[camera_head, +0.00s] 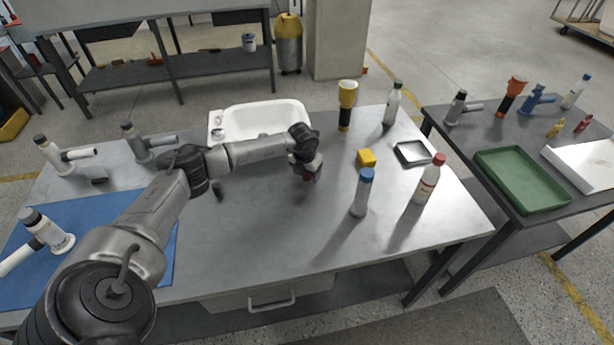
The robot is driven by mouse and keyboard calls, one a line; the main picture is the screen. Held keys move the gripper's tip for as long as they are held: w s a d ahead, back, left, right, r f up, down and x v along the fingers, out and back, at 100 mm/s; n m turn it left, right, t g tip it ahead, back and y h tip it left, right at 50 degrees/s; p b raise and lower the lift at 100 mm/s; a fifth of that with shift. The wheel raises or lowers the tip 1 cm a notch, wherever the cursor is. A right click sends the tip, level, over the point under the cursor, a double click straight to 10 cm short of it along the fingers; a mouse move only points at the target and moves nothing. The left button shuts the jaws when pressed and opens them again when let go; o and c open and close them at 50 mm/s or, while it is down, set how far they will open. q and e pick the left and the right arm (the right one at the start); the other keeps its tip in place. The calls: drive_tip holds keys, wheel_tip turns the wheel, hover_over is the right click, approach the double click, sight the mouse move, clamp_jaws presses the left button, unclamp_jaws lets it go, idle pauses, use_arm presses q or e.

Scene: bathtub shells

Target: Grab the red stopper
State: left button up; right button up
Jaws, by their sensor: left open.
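My left arm reaches across the grey table (270,225), and its gripper (308,171) points down at the middle of the table, in front of the white tub shell (296,104). The left gripper is open. My right gripper is not in view.
Right of the gripper are a yellow block (366,157), a blue-capped bottle (362,192), a red-capped bottle (429,179) and a black tray (412,153). A blue mat (80,222) lies left. A side table holds a green tray (522,180). The table's front middle is clear.

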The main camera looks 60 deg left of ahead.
use_arm(q)
drive_tip(key=shift+f, duration=0.25)
drive_tip(key=c, duration=1)
drive_tip(key=shift+r, duration=0.15)
